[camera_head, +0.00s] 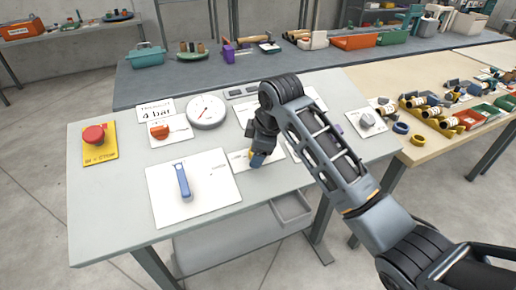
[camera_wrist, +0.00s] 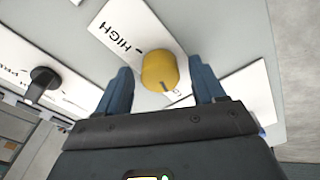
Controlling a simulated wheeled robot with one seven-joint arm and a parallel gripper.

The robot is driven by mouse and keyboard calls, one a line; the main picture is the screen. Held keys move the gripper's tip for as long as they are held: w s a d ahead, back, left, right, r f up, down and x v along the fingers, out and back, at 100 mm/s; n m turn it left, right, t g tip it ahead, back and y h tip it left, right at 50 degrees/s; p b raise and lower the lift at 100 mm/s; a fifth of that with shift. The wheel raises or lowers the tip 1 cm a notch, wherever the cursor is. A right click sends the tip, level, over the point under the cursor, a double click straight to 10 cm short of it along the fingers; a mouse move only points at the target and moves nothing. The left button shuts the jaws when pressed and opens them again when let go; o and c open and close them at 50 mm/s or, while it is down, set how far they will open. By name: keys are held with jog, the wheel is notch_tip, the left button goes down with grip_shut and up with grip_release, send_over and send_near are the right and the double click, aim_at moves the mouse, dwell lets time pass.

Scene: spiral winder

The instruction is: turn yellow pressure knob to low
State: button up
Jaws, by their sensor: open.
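The yellow pressure knob (camera_wrist: 160,72) sits on a white label plate (camera_wrist: 118,30) marked "HIGH" on one side in the wrist view. A dark mark on the knob's rim is near the plate's other end, whose lettering is mostly hidden. My gripper (camera_wrist: 160,82) is open, with one blue finger on each side of the knob and gaps visible between fingers and knob. In the head view my gripper (camera_head: 257,160) points down over the plate (camera_head: 240,158). Only a sliver of yellow shows there, as my gripper hides the knob.
On the grey panel table (camera_head: 110,215) are a blue lever (camera_head: 183,182), a red stop button (camera_head: 94,135), an orange knob (camera_head: 160,132) and a round gauge (camera_head: 207,111). A black knob (camera_wrist: 44,80) is on a neighbouring plate. A side table (camera_head: 440,148) at right holds many parts.

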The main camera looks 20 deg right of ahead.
jog(key=shift+r, duration=0.1)
jog(key=b+v, duration=0.1)
jog(key=v, duration=0.6)
jog(key=shift+r, duration=0.3)
jog(key=shift+s, duration=0.1)
